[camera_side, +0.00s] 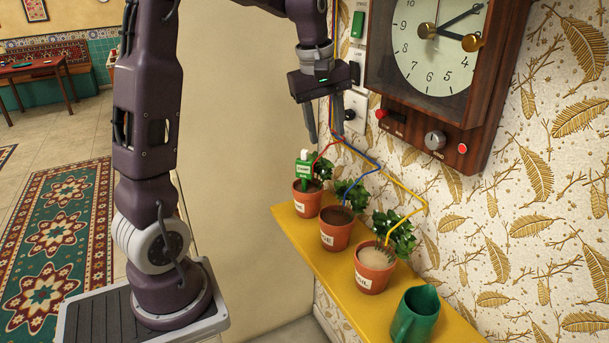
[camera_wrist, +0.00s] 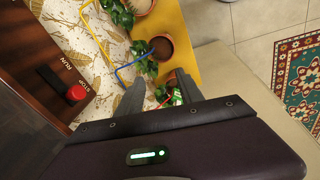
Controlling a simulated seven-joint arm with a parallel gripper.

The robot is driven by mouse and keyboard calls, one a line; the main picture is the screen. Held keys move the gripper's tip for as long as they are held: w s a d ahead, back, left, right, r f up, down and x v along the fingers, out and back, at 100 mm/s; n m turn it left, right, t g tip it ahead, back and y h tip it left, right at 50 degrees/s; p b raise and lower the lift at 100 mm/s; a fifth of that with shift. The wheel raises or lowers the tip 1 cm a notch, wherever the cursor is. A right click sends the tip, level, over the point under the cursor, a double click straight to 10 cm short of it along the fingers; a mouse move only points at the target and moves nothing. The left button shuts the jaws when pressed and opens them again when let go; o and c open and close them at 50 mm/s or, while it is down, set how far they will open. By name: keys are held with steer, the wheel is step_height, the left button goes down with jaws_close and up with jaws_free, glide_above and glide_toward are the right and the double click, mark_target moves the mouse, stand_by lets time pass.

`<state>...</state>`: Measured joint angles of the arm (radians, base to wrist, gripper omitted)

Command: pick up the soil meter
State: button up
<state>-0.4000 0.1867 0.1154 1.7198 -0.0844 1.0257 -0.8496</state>
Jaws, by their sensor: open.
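The soil meter (camera_side: 304,167) is a green block with a white top and a small label. It stands upright in the leftmost terracotta pot (camera_side: 306,201) on the yellow shelf (camera_side: 310,238). In the wrist view, the green soil meter (camera_wrist: 177,97) is partly hidden by the right finger. My gripper (camera_side: 325,137) is open with its fingers pointing down, above and slightly right of the meter in the side view.
Red, blue and yellow tubes run from the wall to the pots, the red one (camera_side: 325,150) close to the meter. Two more pots (camera_side: 336,230) (camera_side: 373,270) and a green jug (camera_side: 415,314) share the shelf. A wooden clock box (camera_side: 440,75) juts from the wall at right.

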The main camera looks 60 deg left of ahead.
mark_target(304, 151)
steer(key=w+a+f+n, duration=0.1)
steer(key=a+f+n, duration=0.2)
steer(key=a+f, duration=0.1)
steer(key=w+a+f+n+g, duration=0.1)
steer(key=a+f+n, duration=0.2)
steer(key=a+f, duration=0.2)
steer(key=w+a+f+n+g, duration=0.1)
steer(key=a+f+n, duration=0.3)
steer(key=a, duration=0.3)
steer(key=shift+w+a+f, duration=0.25)
steer(key=shift+w+a, duration=0.1)
steer(key=shift+w, duration=0.05)
steer(key=shift+f+n+g+h, duration=0.3)
steer(key=shift+f+n, duration=0.1)
steer(key=f, duration=0.7)
steer(key=shift+w+a, duration=0.25)
steer(key=shift+a, duration=0.15)
jaws_close()
